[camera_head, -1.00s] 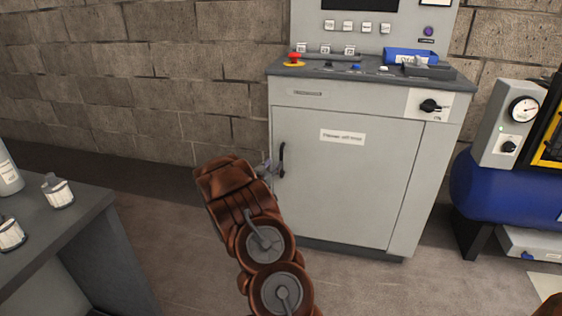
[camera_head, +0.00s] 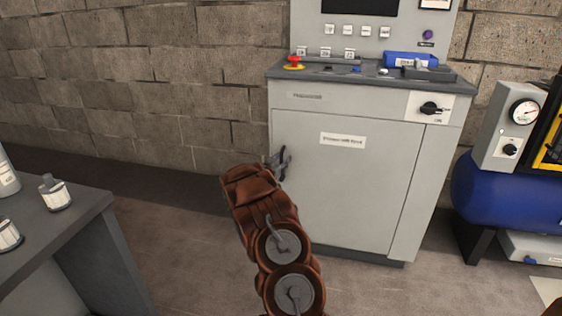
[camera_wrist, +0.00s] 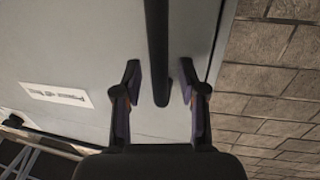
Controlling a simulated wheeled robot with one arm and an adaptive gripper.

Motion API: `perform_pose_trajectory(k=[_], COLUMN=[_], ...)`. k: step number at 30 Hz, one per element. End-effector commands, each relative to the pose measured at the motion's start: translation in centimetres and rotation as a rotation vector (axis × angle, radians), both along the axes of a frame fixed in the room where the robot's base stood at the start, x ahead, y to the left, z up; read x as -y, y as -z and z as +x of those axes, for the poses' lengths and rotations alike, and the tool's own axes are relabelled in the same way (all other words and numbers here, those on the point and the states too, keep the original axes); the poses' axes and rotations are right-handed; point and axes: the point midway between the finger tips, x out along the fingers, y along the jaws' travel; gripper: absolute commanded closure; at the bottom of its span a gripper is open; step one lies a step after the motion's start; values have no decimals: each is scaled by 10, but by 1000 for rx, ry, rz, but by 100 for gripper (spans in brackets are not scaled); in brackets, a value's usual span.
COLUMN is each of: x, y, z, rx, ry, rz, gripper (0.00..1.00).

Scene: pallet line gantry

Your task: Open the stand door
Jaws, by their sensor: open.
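The stand door (camera_head: 345,180) is a flat grey panel on the front of the grey stand, with a white label (camera_head: 343,140). It is shut. Its dark upright handle (camera_head: 284,161) is at the door's left edge. My gripper (camera_head: 278,163) is at the handle in the head view and partly hides it. In the wrist view the black handle bar (camera_wrist: 158,55) comes down between the two fingers of my gripper (camera_wrist: 161,85). The fingers are open, with a gap on each side of the bar.
The stand's top (camera_head: 370,70) carries a red emergency button (camera_head: 294,60) and a blue item (camera_head: 409,58). A dark grey table (camera_head: 70,225) with bottles is at left. A blue tank (camera_head: 510,190) stands at right. Floor left of the stand is clear.

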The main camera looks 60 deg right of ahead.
Motion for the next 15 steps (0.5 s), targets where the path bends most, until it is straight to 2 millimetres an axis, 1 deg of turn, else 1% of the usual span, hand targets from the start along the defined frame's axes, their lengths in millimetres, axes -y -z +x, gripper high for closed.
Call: perform_pose_trajectory(k=[5,6,15], x=[0,0,0], y=[0,0,0], z=[0,0,0], rx=[0,0,0], ry=[0,0,0], rz=[0,0,0], gripper=[59,61,92])
